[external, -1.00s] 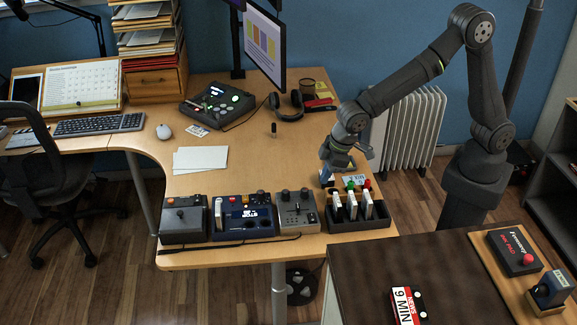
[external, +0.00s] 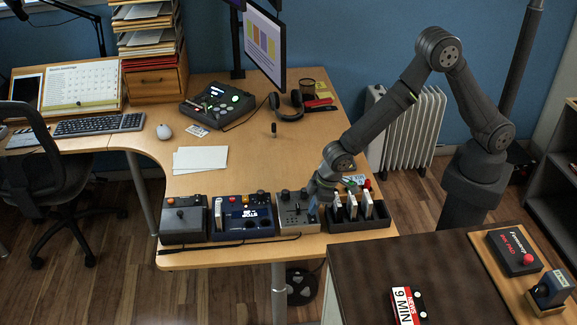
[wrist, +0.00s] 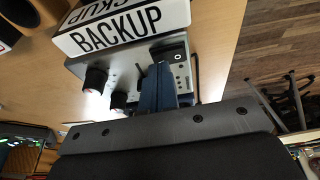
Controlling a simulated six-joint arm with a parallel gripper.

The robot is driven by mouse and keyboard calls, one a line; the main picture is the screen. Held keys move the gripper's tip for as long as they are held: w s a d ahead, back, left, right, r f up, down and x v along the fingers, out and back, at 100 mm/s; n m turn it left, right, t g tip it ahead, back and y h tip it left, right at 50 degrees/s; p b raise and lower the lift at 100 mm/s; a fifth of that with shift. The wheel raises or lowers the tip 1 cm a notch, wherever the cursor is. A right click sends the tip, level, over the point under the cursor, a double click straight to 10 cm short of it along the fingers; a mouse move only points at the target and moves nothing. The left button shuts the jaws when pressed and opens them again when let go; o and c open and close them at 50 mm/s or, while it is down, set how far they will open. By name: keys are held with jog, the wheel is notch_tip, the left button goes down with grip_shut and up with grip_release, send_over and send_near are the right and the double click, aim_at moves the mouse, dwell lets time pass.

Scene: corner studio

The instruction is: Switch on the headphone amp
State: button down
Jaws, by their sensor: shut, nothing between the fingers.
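A grey box with dark knobs (external: 288,198), apparently the headphone amp, stands near the desk's front edge. It also shows in the wrist view, with two dark knobs and a small metal switch or socket (wrist: 179,57) on its panel. No name on it is readable. My gripper (external: 313,214) is at the right side of this box, pointing down. In the wrist view my gripper's dark blue fingers (wrist: 158,86) are together, over the panel beside the switch or socket, with nothing between them. I cannot tell whether they touch the panel. My wrist hides part of the box.
A black rack (external: 372,223) with white upright cartridges stands close on the right. A blue unit (external: 243,228) stands on the left. A white block marked BACKUP (wrist: 125,25) borders the panel in the wrist view. Headphones (external: 289,108) lie farther back; the desk middle is mostly clear.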

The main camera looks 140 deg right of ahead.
jog(key=shift+f, duration=0.1)
jog(key=shift+s+d+f, duration=0.1)
jog(key=shift+s+f, duration=0.05)
jog(key=shift+f, duration=0.2)
jog(key=shift+r, duration=0.1)
jog(key=shift+w+a+r, duration=0.2)
jog(key=shift+w+a, duration=0.4)
jog(key=shift+r, duration=0.1)
jog(key=shift+d+r, duration=0.1)
jog(key=shift+r, duration=0.15)
jog(key=s+r, duration=0.3)
jog(key=r, duration=0.9)
jog(key=shift+s+a+r, duration=0.25)
jog(key=shift+s+r, duration=0.1)
